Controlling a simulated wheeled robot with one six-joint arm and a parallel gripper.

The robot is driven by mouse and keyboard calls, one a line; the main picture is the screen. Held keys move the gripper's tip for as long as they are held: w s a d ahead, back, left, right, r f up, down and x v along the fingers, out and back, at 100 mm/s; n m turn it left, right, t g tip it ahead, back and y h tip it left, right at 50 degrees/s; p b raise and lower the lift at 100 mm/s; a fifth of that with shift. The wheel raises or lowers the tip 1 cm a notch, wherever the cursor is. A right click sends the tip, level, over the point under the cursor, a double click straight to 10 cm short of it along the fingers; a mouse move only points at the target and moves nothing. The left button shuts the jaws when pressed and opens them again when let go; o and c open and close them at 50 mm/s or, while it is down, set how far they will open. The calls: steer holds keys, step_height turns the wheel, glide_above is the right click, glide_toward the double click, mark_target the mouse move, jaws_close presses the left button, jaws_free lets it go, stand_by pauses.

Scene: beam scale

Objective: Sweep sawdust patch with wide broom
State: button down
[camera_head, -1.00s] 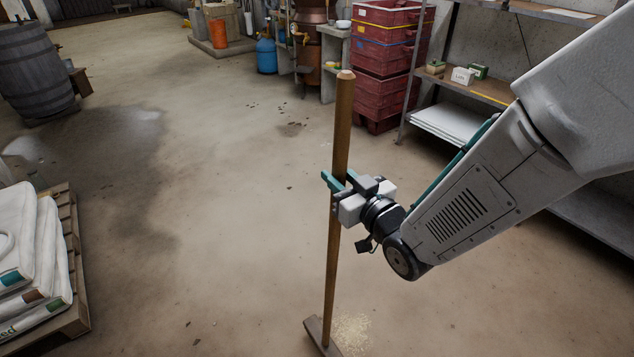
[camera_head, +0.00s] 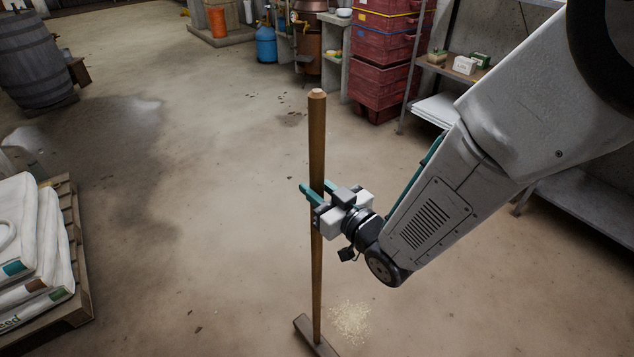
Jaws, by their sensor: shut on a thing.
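The wide broom stands almost upright, its wooden handle (camera_head: 317,140) rising past my gripper. Its broad head (camera_head: 315,337) is at the floor near the bottom edge of the picture. My gripper (camera_head: 317,193) is shut on the handle at about mid-height, with teal fingers around the wood. The pale sawdust patch (camera_head: 349,322) lies on the floor just right of the broom head, with bare floor showing between them. The bristles are too small to make out.
A pallet (camera_head: 78,270) with white sacks (camera_head: 35,240) stands at the left. A barrel (camera_head: 35,62) is at the upper left. Red crates (camera_head: 385,55) and shelving (camera_head: 575,205) stand at the back and right. The middle floor is clear, with a dark damp stain (camera_head: 110,140) at left.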

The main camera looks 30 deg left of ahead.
steer(key=shift+f, duration=0.75)
stand_by(0.7)
steer(key=shift+w, duration=0.1)
steer(key=w+d, duration=0.4)
steer(key=w, duration=0.8)
steer(key=w+d, duration=0.5)
steer(key=w, duration=0.8)
steer(key=w+d, duration=0.4)
steer(key=w, duration=0.8)
steer(key=shift+w+d, duration=0.25)
steer(key=shift+d, duration=0.1)
steer(key=shift+s, duration=0.1)
